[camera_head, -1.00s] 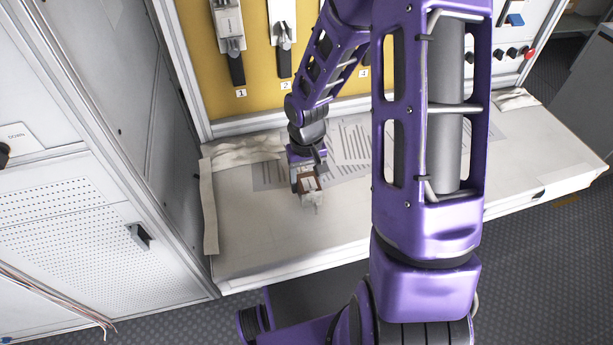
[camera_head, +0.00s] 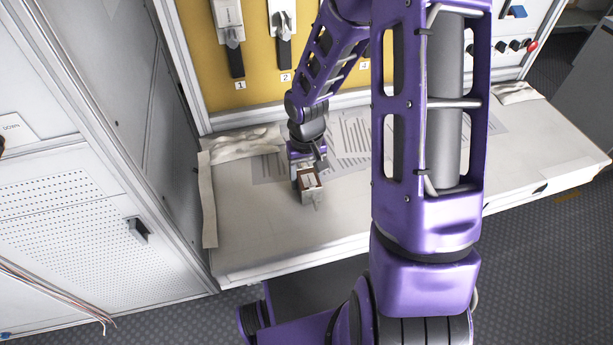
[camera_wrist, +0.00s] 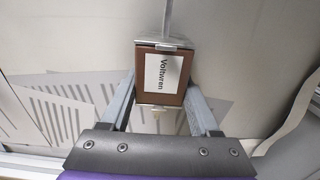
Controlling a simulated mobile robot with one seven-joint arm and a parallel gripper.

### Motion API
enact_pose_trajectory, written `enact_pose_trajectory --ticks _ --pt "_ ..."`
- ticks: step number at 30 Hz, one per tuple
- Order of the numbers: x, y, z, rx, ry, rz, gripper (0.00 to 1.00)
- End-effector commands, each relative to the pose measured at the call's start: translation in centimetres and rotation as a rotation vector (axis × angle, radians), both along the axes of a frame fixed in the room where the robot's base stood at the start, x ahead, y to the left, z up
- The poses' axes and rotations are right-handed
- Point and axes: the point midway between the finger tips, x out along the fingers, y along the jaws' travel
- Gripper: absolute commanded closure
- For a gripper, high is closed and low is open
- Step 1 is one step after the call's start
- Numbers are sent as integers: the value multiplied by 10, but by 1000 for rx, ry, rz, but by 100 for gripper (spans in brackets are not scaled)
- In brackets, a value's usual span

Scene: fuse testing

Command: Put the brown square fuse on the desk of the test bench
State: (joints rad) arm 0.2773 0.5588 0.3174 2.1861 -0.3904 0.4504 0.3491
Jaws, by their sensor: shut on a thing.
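The brown square fuse (camera_wrist: 162,75) has a white label reading "Volturen" and metal end pieces. In the wrist view it sits between the two fingers of my gripper (camera_wrist: 160,108), which is shut on it. In the head view my gripper (camera_head: 307,178) is low over the desk of the test bench (camera_head: 270,225), near its left half, with the fuse (camera_head: 311,180) in it. Whether the fuse touches the desk surface I cannot tell. The far side of the fuse is hidden.
Printed sheets (camera_head: 350,140) and a crumpled cloth (camera_head: 240,145) lie at the back of the desk. A yellow panel (camera_head: 262,75) with numbered switches stands behind. A white cabinet (camera_head: 60,210) borders the left. The desk's front left is clear.

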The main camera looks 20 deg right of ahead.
Motion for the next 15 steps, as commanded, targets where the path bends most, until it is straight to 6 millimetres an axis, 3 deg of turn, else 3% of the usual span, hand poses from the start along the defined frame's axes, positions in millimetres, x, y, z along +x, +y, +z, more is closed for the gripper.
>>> enact_pose_trajectory --ticks 7,8,13,15 --pt "0 0 -5 0 -1 0 100" --pt "0 0 -4 0 -1 0 34" --pt "0 0 -4 0 -1 0 4" --pt "0 0 -4 0 -1 0 3"
